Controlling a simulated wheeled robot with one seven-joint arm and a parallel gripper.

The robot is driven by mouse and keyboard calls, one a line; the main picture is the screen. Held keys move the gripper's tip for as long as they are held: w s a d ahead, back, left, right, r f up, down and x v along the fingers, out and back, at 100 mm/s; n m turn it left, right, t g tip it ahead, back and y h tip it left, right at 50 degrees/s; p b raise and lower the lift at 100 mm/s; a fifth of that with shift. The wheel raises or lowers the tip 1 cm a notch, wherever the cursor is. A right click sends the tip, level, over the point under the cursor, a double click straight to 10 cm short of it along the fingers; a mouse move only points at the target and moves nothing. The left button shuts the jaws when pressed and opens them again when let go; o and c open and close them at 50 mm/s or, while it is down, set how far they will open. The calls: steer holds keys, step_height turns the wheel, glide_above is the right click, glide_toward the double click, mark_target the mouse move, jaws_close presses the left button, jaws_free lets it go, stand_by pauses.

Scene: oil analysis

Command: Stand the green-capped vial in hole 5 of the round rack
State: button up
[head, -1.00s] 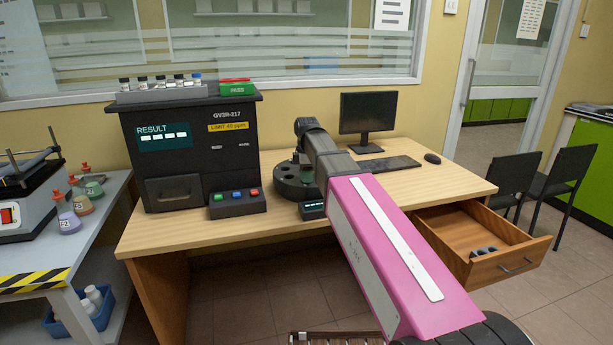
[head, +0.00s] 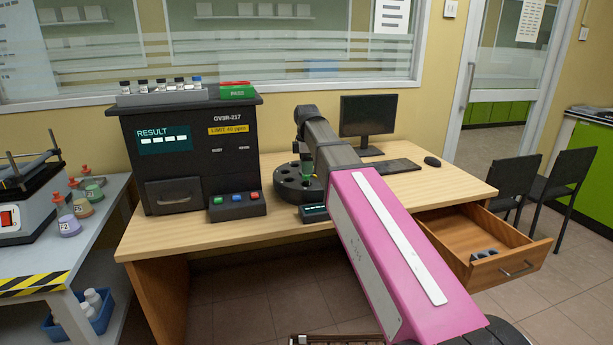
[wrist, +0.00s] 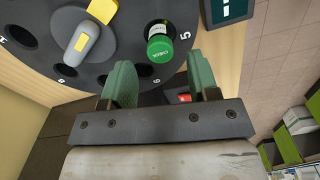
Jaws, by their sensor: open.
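The round rack (wrist: 110,55) is black, with numbered holes around its edge. It also stands on the desk in the head view (head: 288,190), partly hidden by my arm. In the wrist view the green-capped vial (wrist: 160,44) is in the hole beside the label 5, cap towards the camera, with a little of its body showing. It looks slightly tilted from this angle; how deep it sits I cannot tell. My gripper (wrist: 161,82) is open and empty. Its green fingers are apart from the vial, just below the cap in the wrist view.
A grey centre piece with a yellow mark (wrist: 82,42) rises from the rack. A small display (head: 314,212) stands in front of the rack. The black analyser (head: 190,150) is to the left, with a button box (head: 236,206). An open drawer (head: 480,245) juts out at right.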

step_height(320, 180, up, 7)
stand_by(0.3)
steer(key=shift+s, duration=0.1)
stand_by(0.5)
